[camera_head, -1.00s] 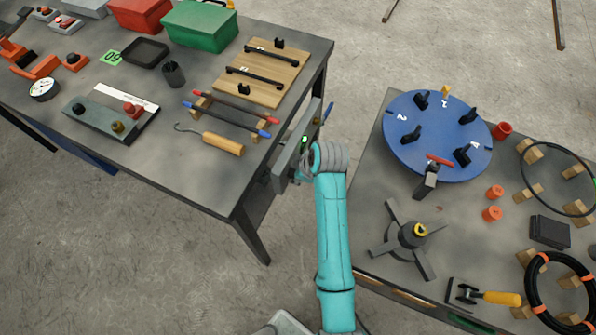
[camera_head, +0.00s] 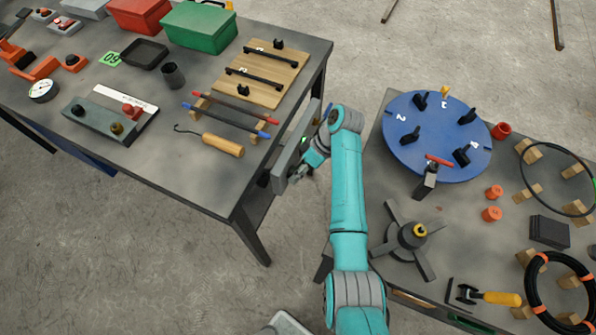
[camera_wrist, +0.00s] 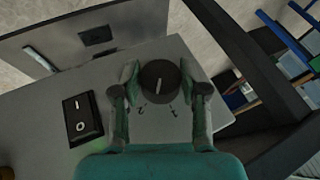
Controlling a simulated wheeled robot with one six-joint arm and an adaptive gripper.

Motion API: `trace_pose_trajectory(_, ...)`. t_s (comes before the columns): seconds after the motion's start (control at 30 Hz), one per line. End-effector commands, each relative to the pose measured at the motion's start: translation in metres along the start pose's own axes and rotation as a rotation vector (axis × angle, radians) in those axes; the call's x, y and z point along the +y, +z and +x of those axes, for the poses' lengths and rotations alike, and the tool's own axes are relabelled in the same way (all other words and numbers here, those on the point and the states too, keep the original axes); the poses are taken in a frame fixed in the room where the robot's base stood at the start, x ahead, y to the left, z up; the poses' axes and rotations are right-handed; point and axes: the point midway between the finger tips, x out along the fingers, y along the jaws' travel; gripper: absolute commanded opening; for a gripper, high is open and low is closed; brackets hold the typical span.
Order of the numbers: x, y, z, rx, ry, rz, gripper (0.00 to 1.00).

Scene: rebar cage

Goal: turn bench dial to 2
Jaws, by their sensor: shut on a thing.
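The bench dial (camera_wrist: 160,82) is a dark round knob with a pale pointer line, on a grey panel. In the head view the grey panel (camera_head: 284,165) is on the right-hand side of the left bench. My gripper (camera_head: 297,174) is at its face there, and the dial itself is hidden or too small to make out.
A black rocker switch (camera_wrist: 82,116) sits left of the dial on the panel. The left bench (camera_head: 200,170) carries a wooden board, a hooked tool and boxes. The right table (camera_head: 360,235) holds a blue numbered disc (camera_head: 410,160). Bare floor lies between.

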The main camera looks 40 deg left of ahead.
Motion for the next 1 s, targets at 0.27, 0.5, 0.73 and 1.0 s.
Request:
trace_pose_trajectory(0.27,0.0016,-0.0003,0.0003,0.011,-0.175,0.074,0.09)
trace_pose_trajectory(0.5,0.0023,0.0002,0.0007,0.018,-0.266,0.114,0.09)
trace_pose_trajectory(0.73,0.0027,0.0004,0.0012,0.022,-0.331,0.141,0.09)
trace_pose_trajectory(1.0,0.0029,0.0005,0.0017,0.025,-0.387,0.165,0.09)
